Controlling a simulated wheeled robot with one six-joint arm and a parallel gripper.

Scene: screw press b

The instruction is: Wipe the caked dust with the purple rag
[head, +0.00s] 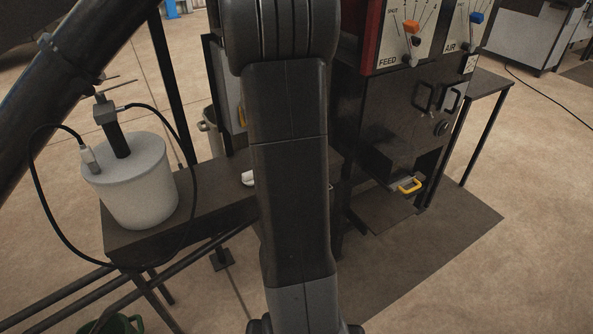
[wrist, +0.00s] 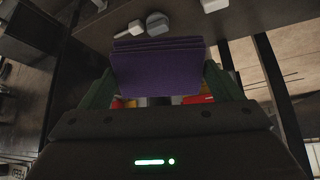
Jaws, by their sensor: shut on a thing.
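The folded purple rag (wrist: 158,62) is held between the green fingers of my gripper (wrist: 160,85) in the wrist view. Its folded layers show along the top edge. The rag hangs in front of a dark flat surface (wrist: 185,14); I cannot tell whether it touches it. In the head view my own arm runs down the middle and hides the gripper and the rag. I cannot make out the caked dust in either view.
A pale tub (head: 132,185) with black cables stands on a dark bench (head: 215,200) at the left. A control cabinet (head: 405,120) with orange and blue levers stands right of my arm. A yellow handle (head: 411,186) sits low on it. Small pale objects (wrist: 157,24) lie beyond the rag.

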